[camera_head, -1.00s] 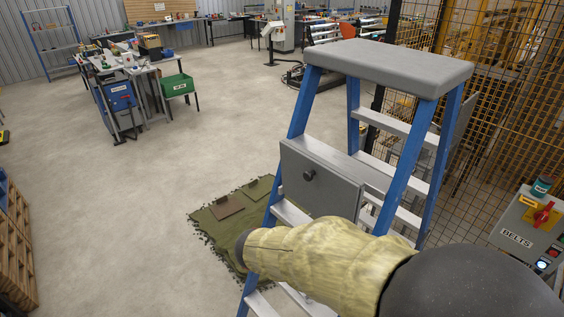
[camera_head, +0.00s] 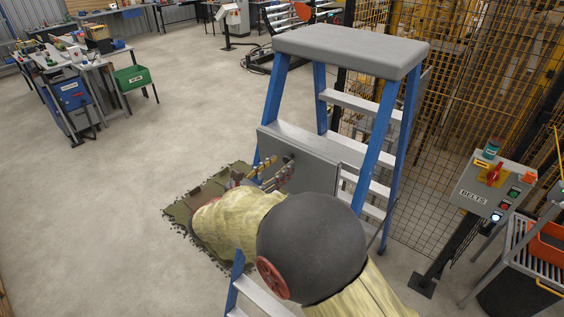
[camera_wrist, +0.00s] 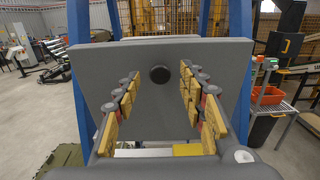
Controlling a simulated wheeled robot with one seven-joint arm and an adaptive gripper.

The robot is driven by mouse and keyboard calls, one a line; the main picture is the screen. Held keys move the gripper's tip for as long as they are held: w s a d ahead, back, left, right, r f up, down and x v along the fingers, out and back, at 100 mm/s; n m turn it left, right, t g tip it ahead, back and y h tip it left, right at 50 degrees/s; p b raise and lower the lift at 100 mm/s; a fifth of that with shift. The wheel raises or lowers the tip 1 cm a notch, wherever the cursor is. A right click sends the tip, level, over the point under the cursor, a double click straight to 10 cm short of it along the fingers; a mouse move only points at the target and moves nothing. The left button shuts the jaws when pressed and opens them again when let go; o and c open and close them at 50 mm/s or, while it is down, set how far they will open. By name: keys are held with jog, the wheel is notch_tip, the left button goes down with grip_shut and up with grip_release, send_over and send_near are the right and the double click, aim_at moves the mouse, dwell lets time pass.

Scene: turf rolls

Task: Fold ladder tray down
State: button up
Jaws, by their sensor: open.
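The stepladder has blue rails and a grey top cap (camera_head: 350,48). Its grey tray (camera_head: 318,172) is a flat panel standing upright across the front rails, with a dark round knob (camera_wrist: 159,74) on its face. My gripper (camera_head: 279,166) is in front of the tray, its yellow-padded fingers pointing at the panel. In the wrist view my gripper (camera_wrist: 160,80) is open, with one finger to the left and one to the right of the knob. The knob lies between the fingertips; I cannot tell whether they touch the panel. My arm hides the tray's lower part in the head view.
A green mat (camera_head: 190,205) lies on the floor left of the ladder. A control box labelled BELTS (camera_head: 487,188) stands to the right, beside a cart with an orange bin (camera_head: 548,245). Mesh fencing (camera_head: 440,150) is behind the ladder. Open floor lies to the left.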

jog(key=shift+x, duration=1.05)
jog(key=shift+c, duration=1.2)
jog(key=c, duration=0.7)
grip_shut()
